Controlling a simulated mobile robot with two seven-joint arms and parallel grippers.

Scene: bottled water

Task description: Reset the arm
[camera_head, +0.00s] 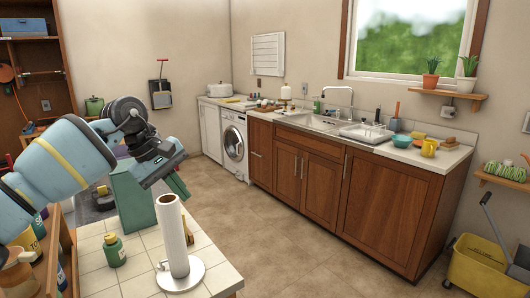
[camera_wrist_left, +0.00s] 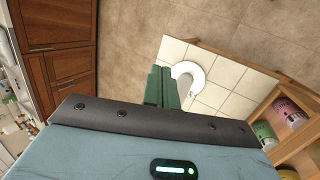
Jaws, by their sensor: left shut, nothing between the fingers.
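My left arm comes in from the left in the head view. Its gripper (camera_head: 179,186) has green fingers and hangs above the tiled counter (camera_head: 146,288), behind the paper towel roll (camera_head: 172,235). In the left wrist view the gripper's green fingers (camera_wrist_left: 161,88) are together and hold nothing. They are apart from the counter below. My right gripper is not in view.
A green bottle (camera_head: 114,250) stands on the tiled counter beside the roll's white holder. Wooden cabinets (camera_head: 318,180) with a sink and a washing machine (camera_head: 234,145) line the far wall. A yellow mop bucket (camera_head: 487,262) stands at right. The floor between is clear.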

